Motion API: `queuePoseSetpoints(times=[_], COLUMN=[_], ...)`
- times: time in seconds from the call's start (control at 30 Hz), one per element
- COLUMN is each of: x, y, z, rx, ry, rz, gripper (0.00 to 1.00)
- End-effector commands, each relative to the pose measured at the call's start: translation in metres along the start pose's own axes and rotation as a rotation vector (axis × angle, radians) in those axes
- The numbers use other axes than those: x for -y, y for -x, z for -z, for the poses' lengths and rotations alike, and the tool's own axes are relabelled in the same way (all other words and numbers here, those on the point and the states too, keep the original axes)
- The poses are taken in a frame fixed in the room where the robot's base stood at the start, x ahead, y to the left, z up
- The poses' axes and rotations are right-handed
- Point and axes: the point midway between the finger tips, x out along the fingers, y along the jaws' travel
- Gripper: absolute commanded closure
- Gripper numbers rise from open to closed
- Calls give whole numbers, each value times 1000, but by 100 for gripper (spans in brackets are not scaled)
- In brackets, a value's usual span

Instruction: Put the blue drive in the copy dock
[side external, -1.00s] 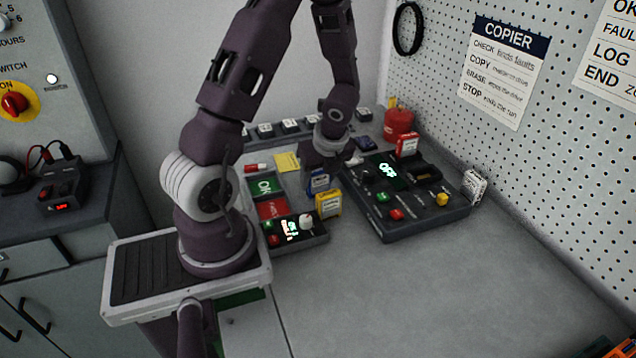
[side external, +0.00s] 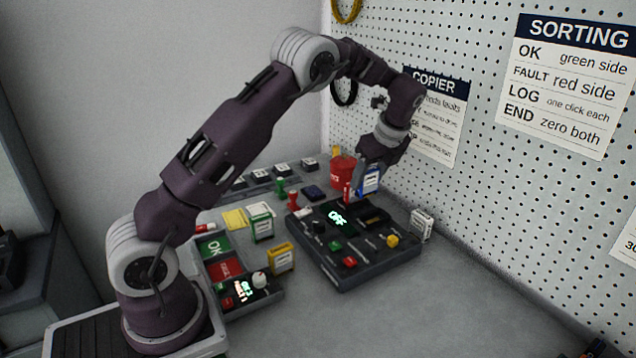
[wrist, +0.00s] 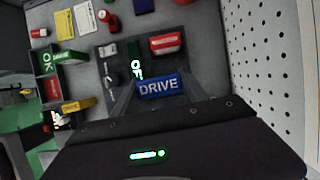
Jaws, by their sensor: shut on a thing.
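My gripper (side external: 366,172) is shut on the blue drive (side external: 371,181), holding it in the air above the back of the copier (side external: 345,272). In the wrist view the blue drive (wrist: 158,86) sits between the fingers, its DRIVE label facing the camera. The copier is a dark box with a lit OFF display (side external: 338,218), coloured buttons and a raised black dock (side external: 374,215). The drive is apart from the dock, which is partly hidden in the wrist view. A red drive (wrist: 166,43) stands near the copier's back edge.
A green-and-white drive (side external: 261,224) and a yellow drive (side external: 280,258) stand left of the copier, near the OK tray (side external: 213,247). A white drive (side external: 421,226) stands by the pegboard. A red canister (side external: 342,170) is behind. The bench in front is clear.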

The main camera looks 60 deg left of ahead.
Motion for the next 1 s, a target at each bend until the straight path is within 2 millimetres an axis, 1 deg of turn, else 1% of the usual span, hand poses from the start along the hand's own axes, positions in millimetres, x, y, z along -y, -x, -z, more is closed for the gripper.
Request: queuePoseSetpoints(times=[0.03, 0.17, 0.27, 0.6, 0.77, 1.0], x=[8, 16, 17, 17, 17, 17], y=[3, 7, 0, -35, -42, -43], z=[7, 16, 19, 32, 35, 36], rx=[1, -1, 0, 0, -1, 0], ry=[-15, -30, -31, -28, -28, -28], rz=[9, 18, 19, 19, 20, 21], gripper=[93, 93, 93, 93, 93, 93])
